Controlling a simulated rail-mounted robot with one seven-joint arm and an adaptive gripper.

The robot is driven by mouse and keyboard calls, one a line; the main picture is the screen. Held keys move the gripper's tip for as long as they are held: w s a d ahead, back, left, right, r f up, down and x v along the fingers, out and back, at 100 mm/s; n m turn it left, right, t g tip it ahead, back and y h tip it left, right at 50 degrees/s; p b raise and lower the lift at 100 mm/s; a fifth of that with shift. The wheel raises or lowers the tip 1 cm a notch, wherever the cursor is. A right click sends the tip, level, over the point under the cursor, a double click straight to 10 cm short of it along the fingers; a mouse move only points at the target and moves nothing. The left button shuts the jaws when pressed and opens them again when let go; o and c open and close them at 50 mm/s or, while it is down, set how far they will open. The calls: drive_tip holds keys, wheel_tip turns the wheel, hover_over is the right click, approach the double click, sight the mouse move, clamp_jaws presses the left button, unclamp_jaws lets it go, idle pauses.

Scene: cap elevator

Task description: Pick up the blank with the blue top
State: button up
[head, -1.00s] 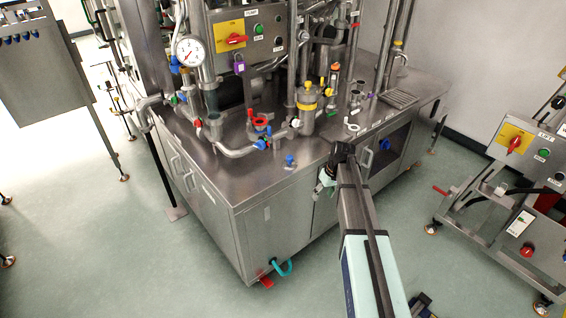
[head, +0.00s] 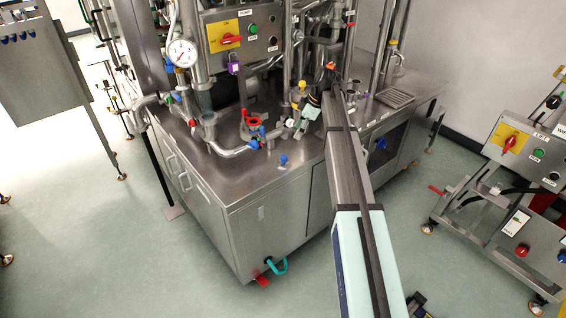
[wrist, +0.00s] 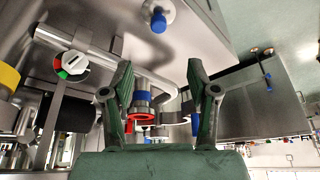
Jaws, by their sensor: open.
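A small metal blank with a blue top (head: 283,159) stands on the bare front part of the steel counter (head: 240,180). In the wrist view the blue-topped blank (wrist: 158,20) shows at the top centre, beyond my fingertips. My gripper (head: 309,112) is over the counter, up and right of the blank in the head view, and it touches nothing that I can make out. In the wrist view my gripper (wrist: 160,76) has its two fingers spread wide with nothing held between them. My arm partly covers the counter's right side.
A red ring-shaped fitting (head: 253,121) and pipes with blue valve handles (head: 253,144) stand left of my gripper. A yellow-topped fitting (head: 302,84) is close behind it. A pressure gauge (head: 183,53) is at the back left. The counter's front left area is clear.

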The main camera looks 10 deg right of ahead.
drive_tip(key=p, duration=0.3)
approach(284, 157)
drive_tip(key=x, duration=0.5)
drive_tip(key=shift+w+a, duration=0.1)
drive_tip(key=shift+p+x, duration=1.15)
drive_tip(key=shift+x, duration=1.5)
clamp_jaws()
